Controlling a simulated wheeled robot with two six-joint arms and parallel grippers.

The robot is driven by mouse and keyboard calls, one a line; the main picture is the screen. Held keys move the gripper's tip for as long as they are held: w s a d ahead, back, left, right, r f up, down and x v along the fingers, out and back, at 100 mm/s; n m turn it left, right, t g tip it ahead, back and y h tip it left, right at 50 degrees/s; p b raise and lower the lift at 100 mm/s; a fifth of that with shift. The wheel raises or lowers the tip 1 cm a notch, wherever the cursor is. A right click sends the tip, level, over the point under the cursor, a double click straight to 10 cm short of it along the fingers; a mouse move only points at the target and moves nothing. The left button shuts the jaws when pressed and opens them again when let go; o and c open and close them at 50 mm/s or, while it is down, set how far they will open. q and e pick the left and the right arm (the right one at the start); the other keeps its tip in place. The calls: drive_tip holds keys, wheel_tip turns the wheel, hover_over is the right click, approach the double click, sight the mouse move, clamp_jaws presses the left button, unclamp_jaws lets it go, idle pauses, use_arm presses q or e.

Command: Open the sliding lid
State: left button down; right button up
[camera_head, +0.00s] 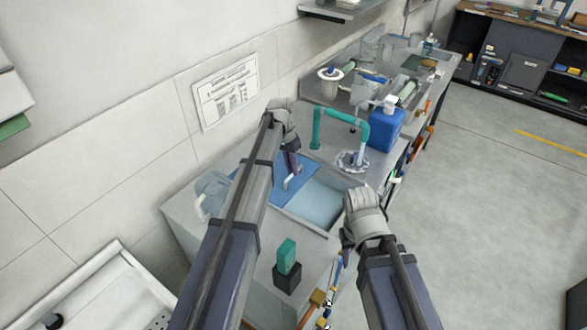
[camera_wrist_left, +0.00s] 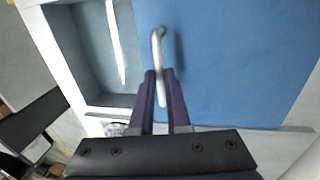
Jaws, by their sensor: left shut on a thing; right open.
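The blue sliding lid (camera_head: 308,168) lies on the grey counter unit, and it fills the right of the left wrist view (camera_wrist_left: 235,65). Its pale bar handle (camera_wrist_left: 157,45) stands up near the lid's edge. My left gripper (camera_head: 289,170) is shut on the handle, with its dark fingers (camera_wrist_left: 160,78) on either side of it in the wrist view. Beside the lid is an open pale basin (camera_head: 318,205), which also shows in the wrist view (camera_wrist_left: 90,50). My right gripper (camera_head: 348,242) is open and empty, near the unit's front right edge.
A teal tap (camera_head: 340,115) stands behind the basin, with a blue bottle (camera_head: 384,130) to its right. A teal block on a dark base (camera_head: 287,262) stands at the front of the counter. A crumpled pale cloth-like thing (camera_head: 211,190) lies at the left.

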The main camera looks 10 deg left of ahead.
use_arm(q)
drive_tip(key=c, duration=0.9)
unclamp_jaws()
drive_tip(key=shift+r, duration=0.15)
drive_tip(key=r+p, duration=0.2)
drive_tip(key=a+r+p, duration=0.1)
drive_tip(key=r+p, duration=0.4)
drive_tip(key=shift+w+a+r+p, duration=0.2)
drive_tip(key=shift+w+p, duration=0.05)
drive_tip(key=shift+p, duration=0.1)
drive_tip(key=s+d+y, duration=0.1)
drive_tip(key=s+d, duration=0.3)
drive_tip(key=s, duration=0.6)
drive_tip(key=s+d+y, duration=0.1)
drive_tip(key=s+d, duration=0.3)
drive_tip(key=s, duration=0.5)
drive_tip(key=s+d+y, duration=0.1)
drive_tip(key=s+d, duration=0.3)
drive_tip(key=s, duration=0.6)
drive_tip(key=shift+s+d+f+n+t, duration=0.15)
drive_tip(key=shift+s+d+n+t, duration=0.15)
drive_tip(key=shift+s+d+n, duration=0.1)
drive_tip(key=shift+w, duration=0.1)
